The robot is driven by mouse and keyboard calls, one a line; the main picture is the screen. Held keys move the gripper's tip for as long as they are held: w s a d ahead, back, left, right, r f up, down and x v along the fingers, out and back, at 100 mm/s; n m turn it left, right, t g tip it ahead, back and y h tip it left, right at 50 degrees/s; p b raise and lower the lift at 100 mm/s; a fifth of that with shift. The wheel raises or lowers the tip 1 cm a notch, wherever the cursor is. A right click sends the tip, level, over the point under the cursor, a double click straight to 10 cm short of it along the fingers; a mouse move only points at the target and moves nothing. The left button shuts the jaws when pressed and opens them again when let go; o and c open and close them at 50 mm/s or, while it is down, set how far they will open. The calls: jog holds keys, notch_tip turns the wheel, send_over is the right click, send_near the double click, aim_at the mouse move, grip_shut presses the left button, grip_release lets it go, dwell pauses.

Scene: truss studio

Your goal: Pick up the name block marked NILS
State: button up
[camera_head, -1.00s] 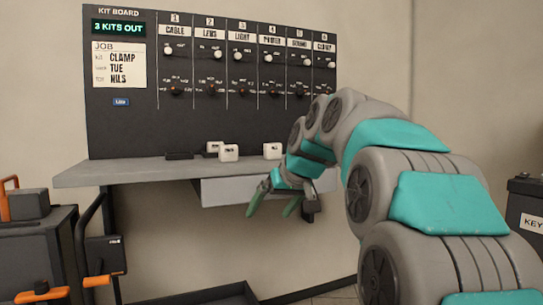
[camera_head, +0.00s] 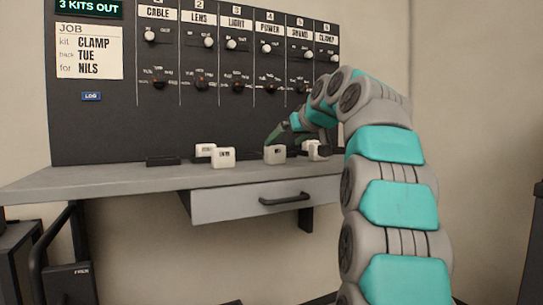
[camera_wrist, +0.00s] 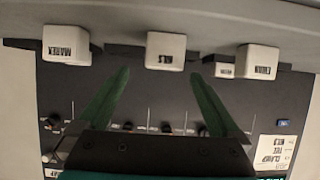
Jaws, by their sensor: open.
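The wrist view is upside down. A white block (camera_wrist: 166,50), its small dark marking apparently NILS, sits on the grey shelf in the middle of that view. It also shows in the head view (camera_head: 275,154), right of the block marked EWAN. My gripper (camera_wrist: 160,76) is open and empty. Its two green fingers point at the middle block, one toward either side, with the fingertips seemingly short of it.
Neighbouring white blocks are EWAN (camera_head: 223,157), one behind it (camera_head: 205,150), and MAREK (camera_wrist: 67,45), on the other side of the middle block. The black kit board (camera_head: 110,130) rises behind the shelf (camera_head: 120,181). A drawer (camera_head: 240,203) hangs below.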

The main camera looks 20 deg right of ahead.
aim_at(278, 148)
jog(key=x, duration=0.6)
jog(key=shift+a+f, duration=0.3)
jog(key=shift+f, duration=0.05)
jog(key=shift+c, duration=0.4)
jog(key=c, duration=1.3)
jog(key=shift+r, duration=0.1)
jog(key=shift+w+r+p, duration=0.1)
jog(key=shift+r+p, duration=0.75)
jog(key=shift+r, duration=0.8)
